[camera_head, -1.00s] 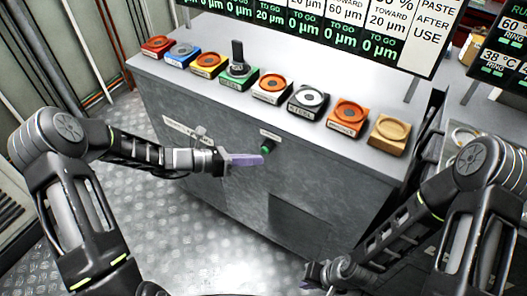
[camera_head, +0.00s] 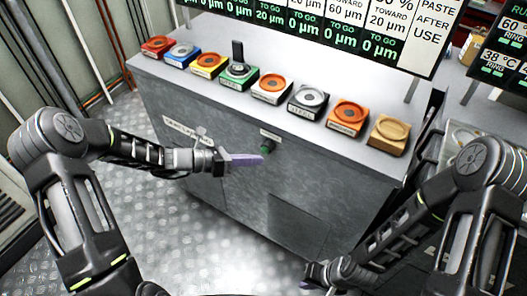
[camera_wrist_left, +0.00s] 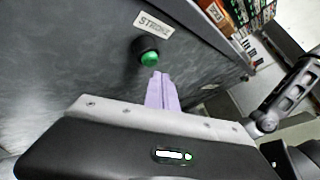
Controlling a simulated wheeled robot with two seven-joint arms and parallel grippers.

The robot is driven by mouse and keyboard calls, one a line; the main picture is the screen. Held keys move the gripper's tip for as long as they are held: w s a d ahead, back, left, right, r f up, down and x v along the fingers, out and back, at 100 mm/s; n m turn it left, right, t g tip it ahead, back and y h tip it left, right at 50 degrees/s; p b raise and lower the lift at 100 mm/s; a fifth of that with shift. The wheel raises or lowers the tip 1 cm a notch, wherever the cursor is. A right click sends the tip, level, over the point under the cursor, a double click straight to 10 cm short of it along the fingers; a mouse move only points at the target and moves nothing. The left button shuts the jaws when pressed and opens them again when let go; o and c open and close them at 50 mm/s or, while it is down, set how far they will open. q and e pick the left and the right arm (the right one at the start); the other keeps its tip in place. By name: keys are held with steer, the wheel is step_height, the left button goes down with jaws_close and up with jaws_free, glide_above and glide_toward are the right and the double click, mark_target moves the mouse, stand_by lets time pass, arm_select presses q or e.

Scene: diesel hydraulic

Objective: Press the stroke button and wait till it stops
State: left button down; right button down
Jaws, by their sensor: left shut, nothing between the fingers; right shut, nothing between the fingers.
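The green stroke button (camera_head: 267,147) sits on the front face of the grey cabinet (camera_head: 215,125), below a small white label. In the left wrist view the green button (camera_wrist_left: 149,59) shows in a black collar, with the label (camera_wrist_left: 153,25) reading "STROKE" beside it. My left gripper (camera_head: 258,160) is shut and empty, its lilac fingers pointing at the button. In the left wrist view the fingertips (camera_wrist_left: 160,76) are just beside the button's lower edge; whether they touch it I cannot tell. My right gripper (camera_head: 312,275) is low at the bottom right, shut and empty.
Several coloured blocks with round tops stand along the cabinet top, among them a green one (camera_head: 238,74) with a dark upright piece. A display board (camera_head: 330,22) stands behind them. Metal floor (camera_head: 150,235) is clear in front of the cabinet.

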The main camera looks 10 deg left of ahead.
arm_select(q)
steer(key=shift+w+d, duration=0.1)
steer(key=shift+w, duration=0.1)
stand_by(0.5)
steer(key=shift+w+d, duration=0.1)
steer(key=shift+w, duration=0.1)
steer(key=shift+w+d, duration=0.2)
steer(key=shift+w, duration=0.3)
stand_by(0.8)
steer(key=shift+s+a, duration=0.1)
steer(key=shift+s, duration=0.05)
steer(key=shift+s+a, duration=0.3)
steer(key=shift+s, duration=0.45)
steer(key=shift+s, duration=0.1)
steer(key=shift+s+a+p, duration=0.3)
steer(key=shift+s, duration=0.45)
steer(key=shift+s+a+p, duration=0.3)
steer(key=shift+s, duration=0.45)
steer(key=shift+s+a+p, duration=0.3)
steer(key=shift+s, duration=0.45)
